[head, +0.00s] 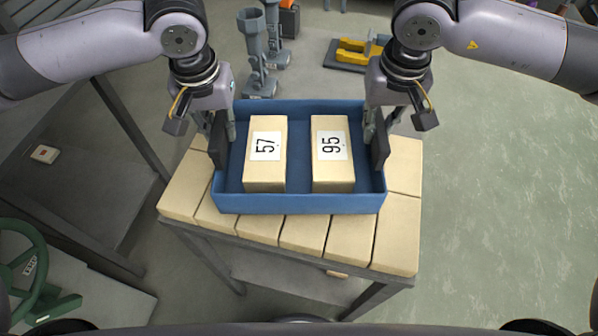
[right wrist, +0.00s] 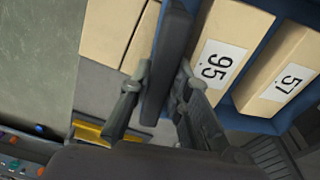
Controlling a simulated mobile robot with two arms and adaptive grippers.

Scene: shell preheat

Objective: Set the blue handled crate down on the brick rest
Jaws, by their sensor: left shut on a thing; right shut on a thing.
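The blue handled crate (head: 300,204) sits level over the brick rest (head: 397,235), a stand topped with pale bricks. I cannot tell whether its bottom touches the bricks. Two pale blocks lie in the crate, one labelled 57 (head: 265,170) and one labelled 95 (head: 333,170). My left gripper (head: 222,128) is shut on the crate's dark left handle (head: 218,150). My right gripper (head: 378,124) is shut on the dark right handle (head: 381,152). In the right wrist view, that handle (right wrist: 166,70) stands between the fingers of my right gripper (right wrist: 160,98).
Bare bricks show in front of the crate and at both sides. Grey pipe-like fittings (head: 258,60) and a yellow item on a dark mat (head: 355,52) lie behind. A green handwheel (head: 30,270) is at lower left. Open floor (head: 500,180) lies to the right.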

